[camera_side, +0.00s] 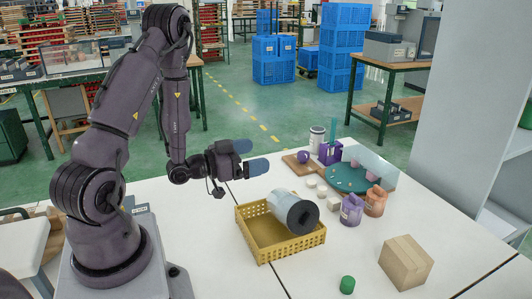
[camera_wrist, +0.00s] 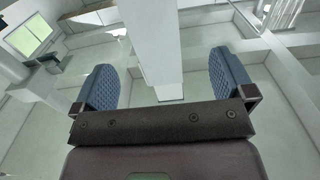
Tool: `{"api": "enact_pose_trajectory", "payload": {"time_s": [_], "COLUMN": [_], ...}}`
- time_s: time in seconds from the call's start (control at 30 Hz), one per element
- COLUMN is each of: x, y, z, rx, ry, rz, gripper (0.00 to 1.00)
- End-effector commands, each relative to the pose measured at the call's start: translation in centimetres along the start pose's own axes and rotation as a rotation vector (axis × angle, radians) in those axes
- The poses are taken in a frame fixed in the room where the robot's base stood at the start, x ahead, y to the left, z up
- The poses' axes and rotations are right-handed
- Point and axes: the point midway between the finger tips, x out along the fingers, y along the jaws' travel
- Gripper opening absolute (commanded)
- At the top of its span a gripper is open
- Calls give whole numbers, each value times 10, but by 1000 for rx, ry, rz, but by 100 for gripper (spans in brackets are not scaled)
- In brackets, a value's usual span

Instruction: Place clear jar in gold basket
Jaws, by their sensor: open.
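The gold basket (camera_side: 262,252) stands on the white table in the middle of the side view. A clear jar (camera_side: 285,207) with a dark lid lies tilted in the basket, its lid end toward the right rim. My gripper (camera_side: 259,157) is above and behind the basket, apart from the jar, pointing level to the right. In the wrist view my gripper (camera_wrist: 163,82) is open with nothing between its two blue pads. The wrist view shows only the room, not the jar or basket.
A green tray (camera_side: 345,181), a purple jar (camera_side: 352,209) and an orange jar (camera_side: 375,201) stand right of the basket. A wooden box (camera_side: 405,262) and a green cap (camera_side: 347,285) are nearer the front. The table front right of the basket is mostly clear.

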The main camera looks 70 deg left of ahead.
Motion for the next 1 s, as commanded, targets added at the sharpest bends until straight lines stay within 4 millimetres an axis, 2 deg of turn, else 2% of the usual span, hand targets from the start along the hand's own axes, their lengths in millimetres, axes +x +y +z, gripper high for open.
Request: {"api": "enact_pose_trajectory", "payload": {"time_s": [0.13,0.27,0.4,0.57,0.67,0.77,0.9,1.0], "x": [1,21,41,42,30,10,-32,-65], "y": [2,6,13,31,50,74,115,142], "z": [-4,-17,-44,-81,-104,-125,-147,-156], "rx": [33,126,226,260,240,195,110,59], "ry": [-35,-154,-327,-505,-606,-705,-845,-935], "rz": [5,1,-48,-125,-161,-174,-143,-94], "gripper": [100,100,100,100,100,100,100,100]}}
